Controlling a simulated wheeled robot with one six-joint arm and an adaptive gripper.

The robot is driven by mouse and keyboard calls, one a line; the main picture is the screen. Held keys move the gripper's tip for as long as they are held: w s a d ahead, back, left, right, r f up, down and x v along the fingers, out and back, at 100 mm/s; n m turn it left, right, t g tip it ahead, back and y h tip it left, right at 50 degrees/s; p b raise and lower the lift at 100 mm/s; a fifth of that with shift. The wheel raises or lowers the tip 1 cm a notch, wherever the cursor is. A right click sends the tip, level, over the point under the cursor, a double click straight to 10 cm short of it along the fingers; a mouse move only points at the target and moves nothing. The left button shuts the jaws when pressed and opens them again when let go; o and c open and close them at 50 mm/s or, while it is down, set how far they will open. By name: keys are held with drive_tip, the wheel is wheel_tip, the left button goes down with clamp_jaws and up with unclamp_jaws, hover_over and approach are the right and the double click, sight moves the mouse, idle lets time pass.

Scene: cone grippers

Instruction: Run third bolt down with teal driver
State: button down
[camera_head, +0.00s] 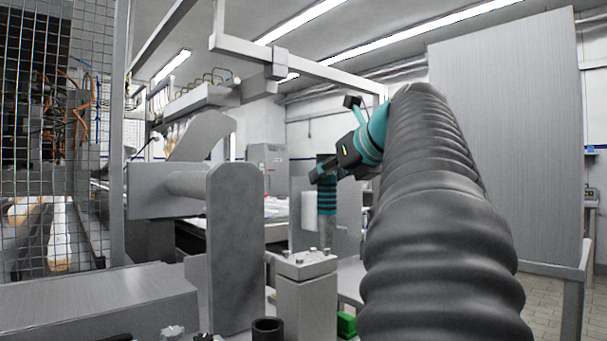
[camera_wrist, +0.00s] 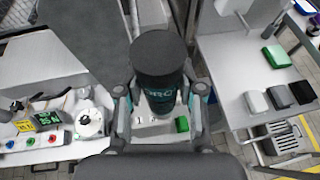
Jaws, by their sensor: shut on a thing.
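The teal driver (camera_head: 327,199) is a dark upright cylinder with teal bands. My gripper (camera_head: 322,174) is shut around its upper part. In the wrist view the driver (camera_wrist: 158,72) stands between both fingers of my gripper (camera_wrist: 159,100), its dark round top towards the camera and teal lettering on its side. A grey block (camera_head: 307,305) stands below and in front of it in the head view, with several small bolts (camera_head: 306,257) on its top. The driver's lower end is near the bolts' level; I cannot tell whether it touches one.
A tall grey bracket (camera_head: 236,250) stands left of the block. A black open cup (camera_head: 267,329) and a green box (camera_head: 346,324) are close to the block. In the wrist view, a side table (camera_wrist: 235,65) carries small boxes, and a control panel (camera_wrist: 45,145) lies left.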

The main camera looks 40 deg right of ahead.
drive_tip(key=shift+f+b, duration=0.5)
drive_tip(key=shift+f, duration=0.75)
idle(1.9)
drive_tip(key=shift+r+p, duration=0.6)
drive_tip(key=shift+p, duration=0.15)
idle(0.7)
